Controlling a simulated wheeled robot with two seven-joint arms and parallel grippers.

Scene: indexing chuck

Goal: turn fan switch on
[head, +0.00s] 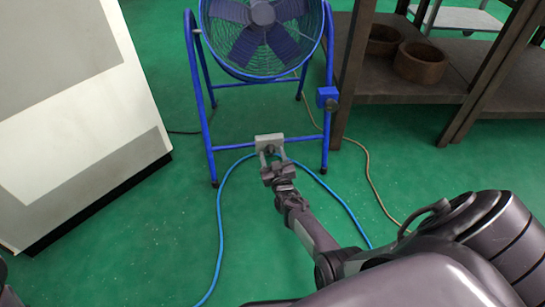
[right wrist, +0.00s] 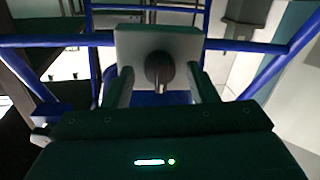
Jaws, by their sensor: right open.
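The fan (head: 262,30) stands on a blue tubular frame. A light grey switch plate (head: 268,139) sits on the frame's low crossbar; it also shows in the right wrist view (right wrist: 130,45). A dark round knob (right wrist: 159,70) with a raised ridge sticks out from the plate's middle. My right gripper (head: 272,155) is open at the plate. In the right wrist view its fingers lie left and right of the knob, with gaps visible on both sides. I cannot tell whether the fingertips touch the plate. My left gripper is not in view.
A blue box (head: 327,98) is fixed to the frame's right leg. A blue cable (head: 219,225) and a tan cable (head: 368,175) lie on the green floor. A white cabinet (head: 135,85) stands left. A dark shelf (head: 440,85) with round bowls stands right.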

